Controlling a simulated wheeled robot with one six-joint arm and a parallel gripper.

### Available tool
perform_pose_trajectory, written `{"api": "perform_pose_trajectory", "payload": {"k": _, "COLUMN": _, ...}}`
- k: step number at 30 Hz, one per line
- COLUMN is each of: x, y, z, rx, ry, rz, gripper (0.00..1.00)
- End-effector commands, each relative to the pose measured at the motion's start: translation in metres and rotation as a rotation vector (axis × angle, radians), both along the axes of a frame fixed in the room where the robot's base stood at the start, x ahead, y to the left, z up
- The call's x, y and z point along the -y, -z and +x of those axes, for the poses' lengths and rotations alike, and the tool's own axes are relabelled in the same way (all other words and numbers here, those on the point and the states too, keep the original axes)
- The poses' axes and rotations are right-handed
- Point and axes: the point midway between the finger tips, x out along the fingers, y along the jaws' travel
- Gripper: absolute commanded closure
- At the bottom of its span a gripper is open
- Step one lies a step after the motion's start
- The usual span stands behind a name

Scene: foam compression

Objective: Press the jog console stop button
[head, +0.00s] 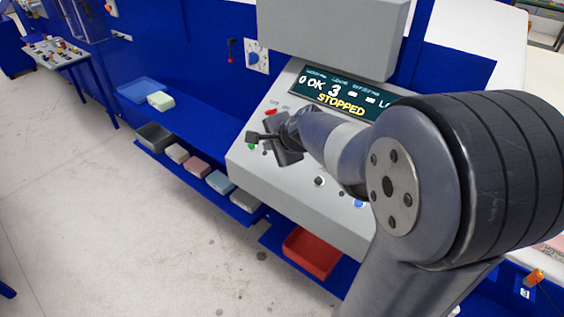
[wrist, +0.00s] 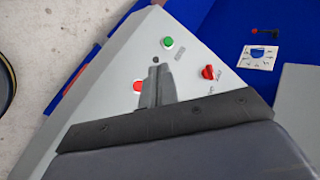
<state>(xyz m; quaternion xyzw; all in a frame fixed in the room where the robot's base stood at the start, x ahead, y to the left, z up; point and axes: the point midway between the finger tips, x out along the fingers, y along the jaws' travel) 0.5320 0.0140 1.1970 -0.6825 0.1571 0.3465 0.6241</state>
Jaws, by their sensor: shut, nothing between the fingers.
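The jog console (head: 245,165) is a light grey sloped box, and its display (head: 335,92) reads "STOPPED". My gripper (head: 252,137) is over the left part of the console face, with its fingers closed and empty. In the wrist view, the fingertips (wrist: 155,68) lie just beside a red button (wrist: 137,86), partly covered by the fingers. I cannot tell whether they touch the panel. A green button (wrist: 167,42) lies beyond the tips, and a red knob (wrist: 208,71) is to the right. In the head view, the gripper hides the red button.
A grey housing (head: 330,30) overhangs behind the console. Left of the console is a blue shelf (head: 190,125) with several foam blocks and bins. A red bin (head: 312,252) sits below the console front. The floor at left is clear.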

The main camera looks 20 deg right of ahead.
Motion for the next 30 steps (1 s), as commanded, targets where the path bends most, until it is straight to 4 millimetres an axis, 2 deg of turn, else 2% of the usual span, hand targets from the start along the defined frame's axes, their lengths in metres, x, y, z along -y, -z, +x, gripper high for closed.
{"api": "perform_pose_trajectory", "payload": {"k": 9, "x": 0.017, "y": 0.041, "z": 0.012, "rx": -0.001, "ry": 0.003, "rz": 0.001, "gripper": 1.0}}
{"api": "perform_pose_trajectory", "payload": {"k": 15, "x": 0.028, "y": 0.061, "z": 0.02, "rx": 0.0, "ry": 0.002, "rz": 0.001, "gripper": 1.0}}
{"api": "perform_pose_trajectory", "payload": {"k": 21, "x": 0.033, "y": 0.07, "z": 0.024, "rx": 0.0, "ry": 0.001, "rz": 0.001, "gripper": 1.0}}
{"api": "perform_pose_trajectory", "payload": {"k": 30, "x": 0.035, "y": 0.071, "z": 0.025, "rx": 0.0, "ry": -0.001, "rz": 0.001, "gripper": 1.0}}
